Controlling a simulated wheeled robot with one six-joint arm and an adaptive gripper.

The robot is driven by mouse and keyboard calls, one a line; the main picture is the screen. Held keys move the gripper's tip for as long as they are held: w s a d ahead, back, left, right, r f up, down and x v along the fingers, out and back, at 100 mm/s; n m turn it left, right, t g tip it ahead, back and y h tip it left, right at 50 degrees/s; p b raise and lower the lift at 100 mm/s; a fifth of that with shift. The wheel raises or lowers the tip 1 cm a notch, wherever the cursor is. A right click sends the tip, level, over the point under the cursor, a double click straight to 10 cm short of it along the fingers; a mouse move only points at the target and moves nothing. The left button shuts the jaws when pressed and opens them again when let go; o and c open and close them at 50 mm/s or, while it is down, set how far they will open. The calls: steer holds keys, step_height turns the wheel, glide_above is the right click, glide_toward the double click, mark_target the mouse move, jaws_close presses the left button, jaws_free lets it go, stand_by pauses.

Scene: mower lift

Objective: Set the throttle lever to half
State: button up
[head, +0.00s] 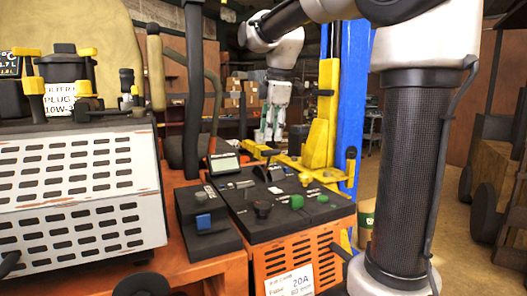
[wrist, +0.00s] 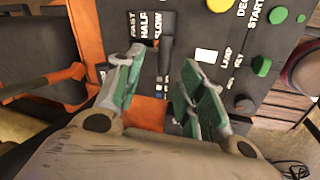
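The throttle lever (wrist: 167,45) is a black handle on the dark control panel (wrist: 205,25), seen in the wrist view. The labels FAST, HALF and SLOW are printed to its left, and the lever stands beside SLOW, the nearest label. My gripper (wrist: 162,62) is open, with its green-padded fingers on either side of the lever's near end in the picture. I see no clear contact, and the gap in depth is hard to judge. In the head view my gripper (head: 269,134) hangs above the far side of the panel (head: 290,208); I cannot make out the lever there.
In the head view, a small display (head: 224,164), a box with a blue switch (head: 204,221) and a yellow post (head: 322,120) stand around the panel.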

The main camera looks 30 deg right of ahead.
mark_target(269, 153)
steer(key=f+n, duration=0.1)
steer(key=f, duration=0.1)
steer(key=w+f+n, duration=0.1)
steer(key=f, duration=0.2)
steer(key=f+n, duration=0.1)
steer(key=f, duration=0.1)
steer(key=shift+w+f, duration=0.15)
steer(key=shift+f, duration=0.1)
jaws_close()
